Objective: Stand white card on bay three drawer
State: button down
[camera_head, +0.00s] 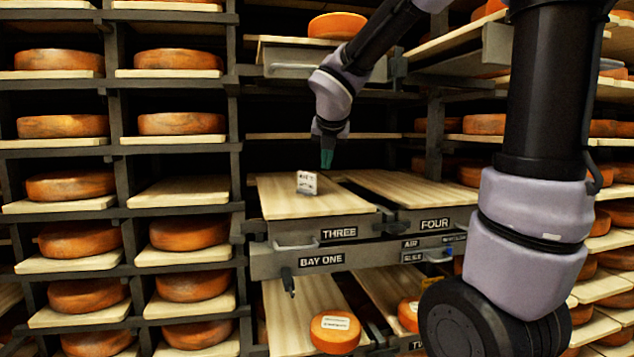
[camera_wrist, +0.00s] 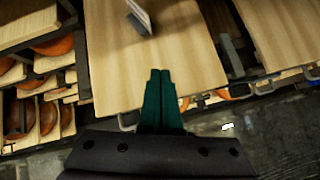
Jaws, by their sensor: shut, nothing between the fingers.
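The white card (camera_head: 307,182) stands upright on the wooden top of the bay three drawer (camera_head: 340,205), in the head view. The drawer's front carries a label reading THREE. In the wrist view the card (camera_wrist: 141,14) shows at the top edge, partly cut off, on the drawer board (camera_wrist: 195,60). My gripper (camera_head: 327,160) is shut and empty, above the drawer and just to the right of the card. In the wrist view the green fingers (camera_wrist: 160,74) are together and apart from the card.
The drawer marked FOUR (camera_head: 415,190) is beside it on the right, its board bare. Below, a front marked BAY ONE (camera_head: 322,261) sits above lower boards with orange cheese wheels (camera_head: 335,333). Racks of cheese wheels (camera_head: 180,124) fill the left. A shelf with a cheese wheel (camera_head: 338,25) is above.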

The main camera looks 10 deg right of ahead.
aim_at(307, 183)
jog(key=w+f+n, duration=0.1)
jog(key=w+f, duration=0.3)
jog(key=w+f+n, duration=0.1)
jog(key=w+f, duration=0.2)
jog(key=w, duration=0.1)
jog(key=shift+w+f+n, duration=0.3)
jog(key=shift+f, duration=0.1)
jog(key=shift+w+d+r, duration=0.1)
jog(key=shift+w, duration=0.5)
jog(key=shift+w+d+r, duration=0.1)
jog(key=shift+w, duration=1.2)
jog(key=shift+w+d, duration=0.2)
jog(key=shift+w, duration=0.85)
jog(key=shift+s, duration=0.15)
